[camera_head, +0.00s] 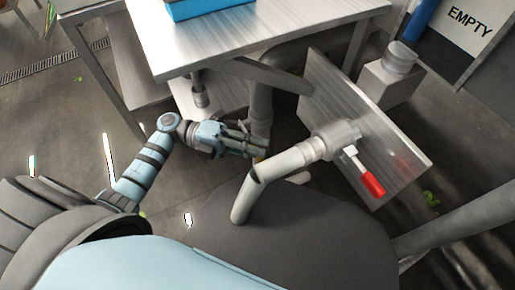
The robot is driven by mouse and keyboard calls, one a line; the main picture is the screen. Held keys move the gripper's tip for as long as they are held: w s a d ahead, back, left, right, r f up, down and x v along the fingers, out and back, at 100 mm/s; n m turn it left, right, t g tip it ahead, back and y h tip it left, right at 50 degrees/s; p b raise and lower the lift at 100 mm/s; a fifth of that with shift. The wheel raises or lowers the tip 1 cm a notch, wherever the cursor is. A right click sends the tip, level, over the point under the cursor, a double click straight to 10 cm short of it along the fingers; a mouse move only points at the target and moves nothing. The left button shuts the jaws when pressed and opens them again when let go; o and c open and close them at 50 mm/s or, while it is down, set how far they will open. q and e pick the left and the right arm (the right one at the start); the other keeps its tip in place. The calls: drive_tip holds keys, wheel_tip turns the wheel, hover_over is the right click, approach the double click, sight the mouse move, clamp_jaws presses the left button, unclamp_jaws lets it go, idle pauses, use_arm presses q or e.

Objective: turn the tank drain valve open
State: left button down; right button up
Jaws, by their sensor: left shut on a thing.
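My left gripper (255,144) reaches in from the left, under the steel table. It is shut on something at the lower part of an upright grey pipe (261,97). The fingers hide most of what they hold; a small yellowish bit shows below them. I cannot tell whether it is a valve handle. A valve with a red-gripped lever (371,184) sits on a steel plate (318,84) to the right, apart from the gripper. The lever points down and to the right. A pale bent pipe (279,164) joins that valve's body. My right gripper is not in view.
The steel table (205,45) stands above my left gripper, with a blue container (208,8) on top. A grey box with a round cap (390,78) stands behind the plate. A sign reading EMPTY (470,22) is at upper right. Open floor lies at left.

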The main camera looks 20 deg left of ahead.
use_arm(q)
drive_tip(key=shift+r, duration=0.1)
drive_tip(key=r+n+h, duration=0.1)
drive_tip(key=n, duration=0.1)
drive_tip(key=r+n+t+h, duration=0.1)
drive_tip(key=shift+w+a+r+h, duration=0.15)
drive_tip(key=shift+a+r+h, duration=0.1)
drive_tip(key=shift+r+h, duration=0.1)
drive_tip(key=shift+w+a+r+n+t+h, duration=0.2)
drive_tip(key=shift+r+n+t+h, duration=0.25)
drive_tip(key=shift+n, duration=0.4)
drive_tip(key=shift+w+a+r+n+t+h, duration=0.15)
drive_tip(key=shift+r+n+t+h, duration=0.3)
drive_tip(key=shift+n, duration=0.4)
drive_tip(key=c, duration=1.5)
unclamp_jaws()
drive_tip(key=shift+a, duration=0.1)
drive_tip(key=v, duration=0.7)
drive_tip(key=shift+s+a, duration=0.1)
drive_tip(key=shift+a, duration=0.15)
